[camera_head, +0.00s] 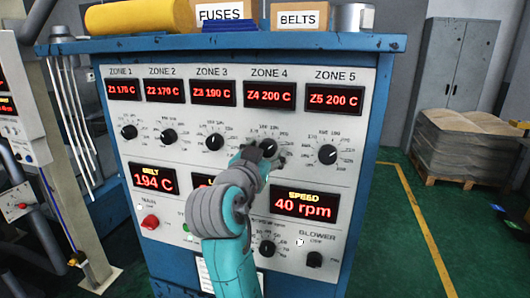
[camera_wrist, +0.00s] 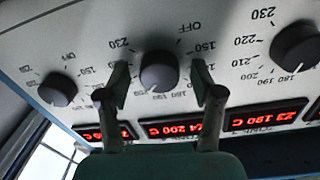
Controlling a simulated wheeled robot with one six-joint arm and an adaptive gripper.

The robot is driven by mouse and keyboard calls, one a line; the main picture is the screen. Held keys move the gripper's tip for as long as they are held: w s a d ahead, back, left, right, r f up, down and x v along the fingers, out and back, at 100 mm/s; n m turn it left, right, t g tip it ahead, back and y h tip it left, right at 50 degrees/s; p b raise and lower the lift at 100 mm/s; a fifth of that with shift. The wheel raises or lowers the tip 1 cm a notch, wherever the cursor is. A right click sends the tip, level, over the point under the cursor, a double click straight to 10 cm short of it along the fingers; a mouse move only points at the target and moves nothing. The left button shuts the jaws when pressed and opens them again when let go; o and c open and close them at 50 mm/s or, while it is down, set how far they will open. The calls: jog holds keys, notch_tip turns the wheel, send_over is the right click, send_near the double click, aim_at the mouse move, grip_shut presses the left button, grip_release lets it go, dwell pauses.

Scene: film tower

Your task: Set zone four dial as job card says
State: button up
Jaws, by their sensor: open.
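The zone four dial (camera_head: 268,147) is a black round knob under the red display reading Z4 200 C (camera_head: 269,95). In the wrist view, which is upside down, the dial (camera_wrist: 159,71) sits between the two fingers of my gripper (camera_wrist: 161,82). The fingers are open, one on each side, with visible gaps to the knob. In the head view my gripper (camera_head: 262,155) is at the panel by this dial and covers part of its scale. A white sheet (camera_head: 203,273) low on the panel is partly hidden by my arm; its text is unreadable.
The zone three dial (camera_head: 215,142) and zone five dial (camera_head: 327,154) flank it closely. A red switch (camera_head: 150,222) and blower knob (camera_head: 314,259) sit lower.

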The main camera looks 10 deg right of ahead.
jog(key=c, duration=1.1)
jog(key=shift+c, duration=0.2)
jog(key=shift+n, duration=0.3)
jog(key=n, duration=0.3)
jog(key=shift+n, duration=0.3)
jog(key=n, duration=0.4)
jog(key=shift+n, duration=0.4)
jog(key=n, duration=0.4)
jog(key=shift+s+t, duration=0.1)
jog(key=shift+t, duration=0.2)
jog(key=n, duration=0.4)
jog(key=shift+n, duration=0.7)
